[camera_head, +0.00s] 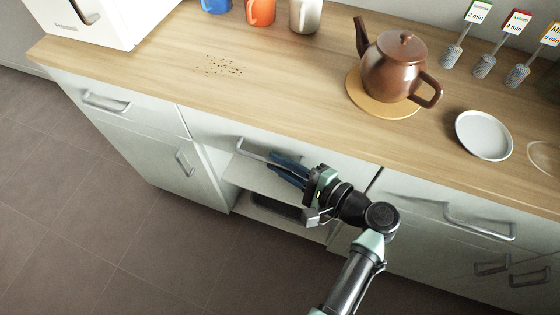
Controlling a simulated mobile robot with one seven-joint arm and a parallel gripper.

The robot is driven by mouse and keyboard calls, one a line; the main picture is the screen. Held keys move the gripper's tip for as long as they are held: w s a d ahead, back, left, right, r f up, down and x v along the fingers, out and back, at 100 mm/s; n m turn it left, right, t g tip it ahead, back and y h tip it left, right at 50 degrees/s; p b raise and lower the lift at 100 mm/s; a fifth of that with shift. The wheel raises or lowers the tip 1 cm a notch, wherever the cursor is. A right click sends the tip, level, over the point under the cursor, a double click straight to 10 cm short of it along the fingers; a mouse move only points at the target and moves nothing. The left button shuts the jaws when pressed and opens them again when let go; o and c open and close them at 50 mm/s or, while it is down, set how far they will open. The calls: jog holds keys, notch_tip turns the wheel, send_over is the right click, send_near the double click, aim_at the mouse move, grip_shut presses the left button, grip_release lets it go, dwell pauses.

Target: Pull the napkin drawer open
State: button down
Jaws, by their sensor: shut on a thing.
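The middle drawer (215,129) has a pale front under the wooden counter, above an open shelf space. It looks flush with its neighbours, and no drawer inside shows. No label tells whether this is the napkin drawer. Its silver bar handle (250,150) runs sideways across the front. My gripper (272,160) reaches in from the lower right, and its dark blue fingers are shut on the right part of this handle. The fingers hide that part of the handle, and my gripper and wrist cover part of the shelf space below.
On the counter (290,75) stand a brown teapot (390,68) on a round wooden mat (372,108), a white saucer (484,134) and an orange mug (260,12). Other handles stick out at left (106,102) and right (480,226). The floor (120,240) in front is clear at left.

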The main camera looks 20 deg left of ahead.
jog(key=shift+s, duration=0.1)
jog(key=s+p, duration=1.3)
jog(key=s, duration=1.3)
jog(key=shift+s+a, duration=0.2)
jog(key=shift+a, duration=0.2)
jog(key=c, duration=0.9)
grip_release()
jog(key=b+v, duration=0.1)
jog(key=v, duration=1.2)
